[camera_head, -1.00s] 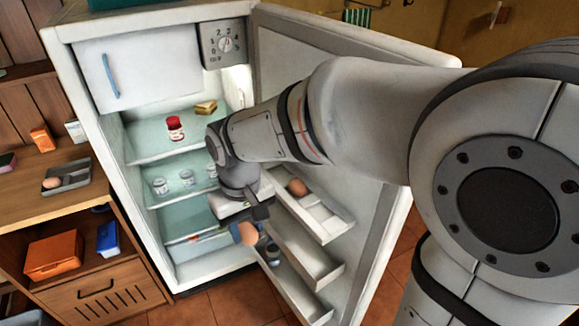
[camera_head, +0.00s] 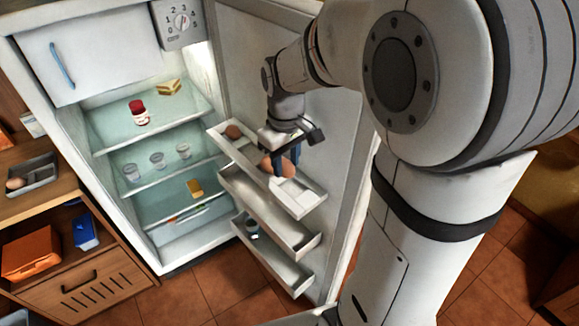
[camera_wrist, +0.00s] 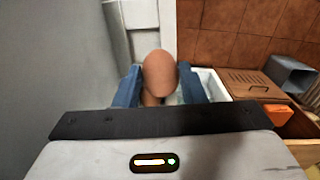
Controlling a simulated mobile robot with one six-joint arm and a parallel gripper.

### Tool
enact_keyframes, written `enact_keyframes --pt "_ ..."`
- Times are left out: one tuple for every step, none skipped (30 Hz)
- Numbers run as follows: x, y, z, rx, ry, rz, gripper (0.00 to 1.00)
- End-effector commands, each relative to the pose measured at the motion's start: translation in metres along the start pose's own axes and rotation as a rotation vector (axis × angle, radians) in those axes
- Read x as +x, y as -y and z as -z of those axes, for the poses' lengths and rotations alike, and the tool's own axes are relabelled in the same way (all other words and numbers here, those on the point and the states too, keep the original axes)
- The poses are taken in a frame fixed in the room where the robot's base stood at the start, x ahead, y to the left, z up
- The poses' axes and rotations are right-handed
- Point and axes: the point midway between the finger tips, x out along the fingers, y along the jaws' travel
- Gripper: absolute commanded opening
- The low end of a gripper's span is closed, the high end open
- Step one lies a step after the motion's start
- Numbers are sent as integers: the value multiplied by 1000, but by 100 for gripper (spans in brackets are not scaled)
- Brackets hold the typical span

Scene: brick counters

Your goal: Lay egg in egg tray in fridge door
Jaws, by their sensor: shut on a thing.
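My gripper (camera_head: 284,168) has blue fingers and is shut on a brown egg (camera_head: 266,167). It holds the egg over the top shelf of the open fridge door. In the wrist view the egg (camera_wrist: 160,74) sits between the two blue fingers (camera_wrist: 160,88). The white top door shelf (camera_head: 311,206) lies below; a pale tray-like part shows in it, partly hidden by my gripper. Another brown egg (camera_head: 233,131) rests at the shelf's far left end. I cannot tell whether the held egg touches anything below.
Two lower door shelves (camera_head: 300,243) hang beneath; the lowest holds a small dark jar (camera_head: 252,227). The fridge interior at left holds a red-lidded jar (camera_head: 138,112) and several small glasses. A grey tray (camera_head: 45,182) with an egg stands on the counter.

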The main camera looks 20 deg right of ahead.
Motion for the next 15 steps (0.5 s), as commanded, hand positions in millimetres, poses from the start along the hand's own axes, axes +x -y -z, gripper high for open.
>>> enact_keyframes --pt "-2 -12 0 7 1 1 28" --pt "-2 -18 0 6 1 1 28" --pt "-2 -24 -1 6 1 1 28" --pt "6 -21 -1 1 5 3 28" --pt "12 -20 -1 0 5 3 28" --pt "18 -20 -1 0 4 2 28" --pt "21 -20 -1 0 3 2 28" --pt "24 -20 -1 0 3 2 28" --pt "27 -20 0 0 2 1 28" --pt "29 -20 0 0 2 1 28" --pt "31 -20 0 1 2 1 28" --pt "34 -20 0 1 2 1 28" --pt "37 -20 0 1 2 1 28" --pt "41 -20 -1 1 4 2 28" --pt "48 -20 -1 1 4 2 28"
